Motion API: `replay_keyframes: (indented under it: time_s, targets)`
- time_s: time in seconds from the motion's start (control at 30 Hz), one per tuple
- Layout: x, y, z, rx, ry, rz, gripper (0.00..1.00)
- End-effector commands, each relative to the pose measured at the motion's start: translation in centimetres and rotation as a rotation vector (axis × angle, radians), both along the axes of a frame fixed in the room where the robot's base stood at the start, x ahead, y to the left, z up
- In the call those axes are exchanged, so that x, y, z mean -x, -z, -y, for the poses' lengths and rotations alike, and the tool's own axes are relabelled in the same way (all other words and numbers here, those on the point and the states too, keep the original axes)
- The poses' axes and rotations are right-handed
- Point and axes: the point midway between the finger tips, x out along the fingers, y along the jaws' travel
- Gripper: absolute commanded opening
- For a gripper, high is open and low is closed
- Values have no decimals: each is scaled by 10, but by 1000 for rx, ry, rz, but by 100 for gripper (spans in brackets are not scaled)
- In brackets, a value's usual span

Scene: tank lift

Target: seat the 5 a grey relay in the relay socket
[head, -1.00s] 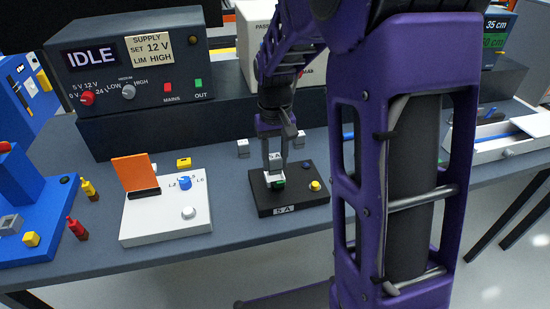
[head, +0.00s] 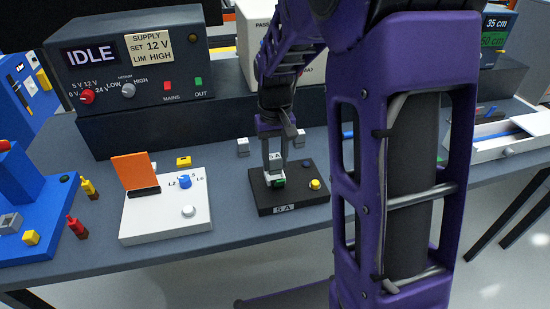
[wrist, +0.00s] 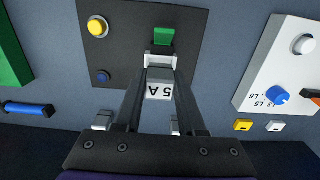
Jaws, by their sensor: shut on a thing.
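The grey relay (wrist: 160,88), marked 5 A on its top, is between the fingers of my gripper (wrist: 160,98), which is shut on it. In the head view my gripper (head: 276,165) points down over the black board (head: 300,199), labelled 5 A on its front edge. The white relay socket (wrist: 160,61) shows just past the relay in the wrist view, beside a green block (wrist: 163,37). The relay is at the socket, but its lower end is hidden, so I cannot tell how deep it sits.
The board also carries a yellow button (head: 315,184) and a small blue knob (head: 307,163). Small grey blocks (head: 243,147) stand behind it. A white panel (head: 165,225) with an orange plate (head: 134,170) lies left. The power supply (head: 130,60) stands behind.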

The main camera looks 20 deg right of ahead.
Motion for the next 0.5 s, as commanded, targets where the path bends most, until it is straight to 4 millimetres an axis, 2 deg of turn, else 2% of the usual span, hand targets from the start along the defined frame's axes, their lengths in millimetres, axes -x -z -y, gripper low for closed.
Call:
replay_keyframes:
  time_s: [0.5]
  targets:
    - [0,14,0,0,0,1,0]
